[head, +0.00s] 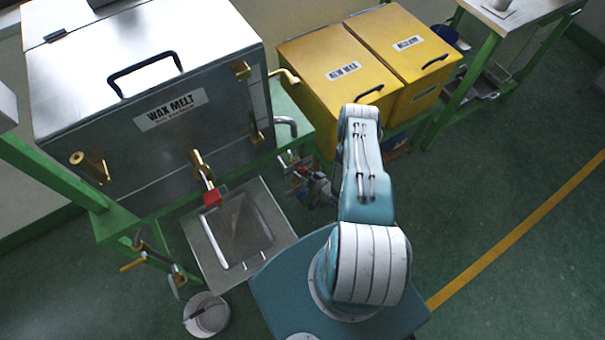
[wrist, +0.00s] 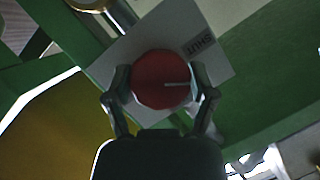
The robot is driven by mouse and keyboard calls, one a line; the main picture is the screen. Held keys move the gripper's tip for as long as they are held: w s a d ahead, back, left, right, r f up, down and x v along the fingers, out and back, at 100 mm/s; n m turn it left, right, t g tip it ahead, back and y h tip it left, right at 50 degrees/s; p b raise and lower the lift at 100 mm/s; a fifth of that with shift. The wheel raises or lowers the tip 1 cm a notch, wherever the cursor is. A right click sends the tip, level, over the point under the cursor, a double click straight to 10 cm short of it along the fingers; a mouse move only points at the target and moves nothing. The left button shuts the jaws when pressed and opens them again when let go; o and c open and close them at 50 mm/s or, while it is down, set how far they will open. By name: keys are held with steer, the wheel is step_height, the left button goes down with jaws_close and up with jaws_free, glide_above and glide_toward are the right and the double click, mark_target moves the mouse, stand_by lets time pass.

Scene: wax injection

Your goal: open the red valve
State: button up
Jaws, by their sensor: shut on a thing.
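The red valve (wrist: 155,68) is a round red knob with a white line mark, seen in the wrist view in front of a pale plate (wrist: 210,30). The plate carries the word SHUT, which appears upside down. The white line points right, toward the right finger. My gripper (wrist: 161,82) has one finger on each side of the knob and is shut on it. In the head view my arm hides much of this spot; only dark gripper parts (head: 318,188) and small red bits show beside the green frame.
The steel wax melt tank (head: 150,90) stands at left, with a red-handled tap (head: 212,197) above a steel tray (head: 205,245). Yellow bins (head: 320,80) stand behind my arm. A white bucket (head: 207,315) is on the floor. Open green floor lies to the right.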

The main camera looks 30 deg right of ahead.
steer(key=m+y, duration=0.1)
steer(key=m, duration=0.1)
steer(key=m+t+y, duration=0.1)
steer(key=m, duration=0.2)
steer(key=shift+w+d+m+y, duration=0.1)
steer(key=shift+d+m+y, duration=0.05)
steer(key=shift+m+y, duration=0.15)
steer(key=m+t, duration=0.1)
steer(key=m, duration=0.1)
steer(key=m+y, duration=0.1)
steer(key=m, duration=0.1)
steer(key=shift+m+t, duration=0.3)
steer(key=shift+t, duration=0.1)
steer(key=shift+m+t, duration=0.4)
steer(key=shift+m, duration=0.8)
steer(key=o, duration=1)
steer(key=shift+o, duration=0.2)
